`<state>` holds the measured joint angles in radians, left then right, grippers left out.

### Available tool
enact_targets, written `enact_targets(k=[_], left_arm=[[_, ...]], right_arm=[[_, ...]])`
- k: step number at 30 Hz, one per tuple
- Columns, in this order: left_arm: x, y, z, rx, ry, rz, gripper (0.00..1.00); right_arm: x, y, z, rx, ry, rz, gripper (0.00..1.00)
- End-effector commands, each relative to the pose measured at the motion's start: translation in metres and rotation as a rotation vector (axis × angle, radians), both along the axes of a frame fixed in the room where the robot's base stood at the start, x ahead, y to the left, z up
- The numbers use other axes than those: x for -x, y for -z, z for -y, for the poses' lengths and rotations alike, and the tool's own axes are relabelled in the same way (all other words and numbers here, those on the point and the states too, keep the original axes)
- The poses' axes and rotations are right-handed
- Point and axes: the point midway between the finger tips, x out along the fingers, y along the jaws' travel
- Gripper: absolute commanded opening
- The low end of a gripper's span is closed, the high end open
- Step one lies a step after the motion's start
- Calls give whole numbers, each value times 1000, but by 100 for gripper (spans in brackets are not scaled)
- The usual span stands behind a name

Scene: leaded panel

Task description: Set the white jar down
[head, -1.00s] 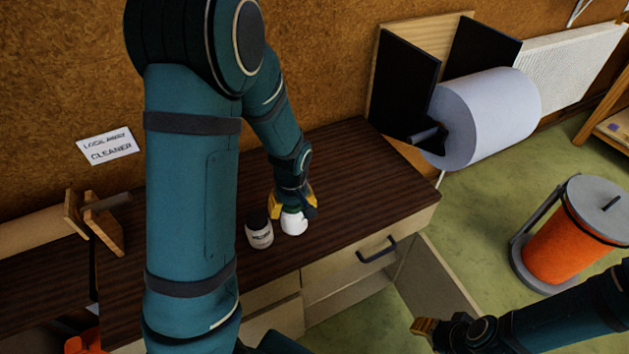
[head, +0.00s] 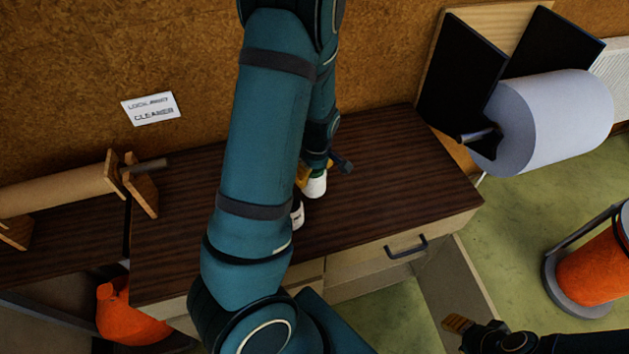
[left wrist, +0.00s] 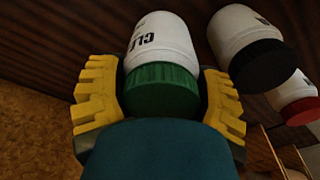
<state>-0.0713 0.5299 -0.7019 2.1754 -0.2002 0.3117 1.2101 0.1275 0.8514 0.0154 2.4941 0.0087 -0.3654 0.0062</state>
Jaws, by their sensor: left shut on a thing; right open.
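My left gripper (left wrist: 160,105) is shut on a white jar (left wrist: 165,45) with a green lid. Its yellow fingers sit on either side of the jar and lid. In the head view my left gripper (head: 309,178) holds this white jar (head: 316,187) at the dark worktop (head: 400,165); I cannot tell whether its base touches the wood. My right gripper (head: 460,324) is open and empty at the lower right, low in front of the drawers.
A white jar with a black lid (left wrist: 262,62) is close beside the held one, mostly hidden by my arm in the head view (head: 298,214). A red-lidded jar (left wrist: 293,96) is further right. The worktop's right part is clear.

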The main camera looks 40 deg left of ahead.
Motion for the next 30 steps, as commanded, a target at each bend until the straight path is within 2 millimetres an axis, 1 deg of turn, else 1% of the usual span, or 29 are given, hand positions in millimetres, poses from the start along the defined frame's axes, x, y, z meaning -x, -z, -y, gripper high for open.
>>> enact_targets(k=[6, 9, 16, 20, 21, 22, 30], left_arm=[[1, 28, 0, 1, 1, -4, 25], [0, 36, 0, 0, 1, -1, 25], [0, 35, 0, 0, 1, 1, 25], [0, 39, 0, 0, 2, 0, 25], [0, 39, 0, 1, 1, -1, 78], [0, 39, 0, 1, 2, -1, 85], [0, 38, 0, 1, 2, 0, 85]], right_arm=[[2, 8, -1, -1, -4, -5, 47], [3, 10, -1, -2, -6, -7, 47], [3, 9, -1, -2, -6, -7, 47], [4, 12, -1, -2, -6, -8, 47], [4, 12, -1, -2, -7, -9, 47], [4, 11, -1, -2, -7, -9, 47], [4, 11, -1, -2, -6, -8, 47]])
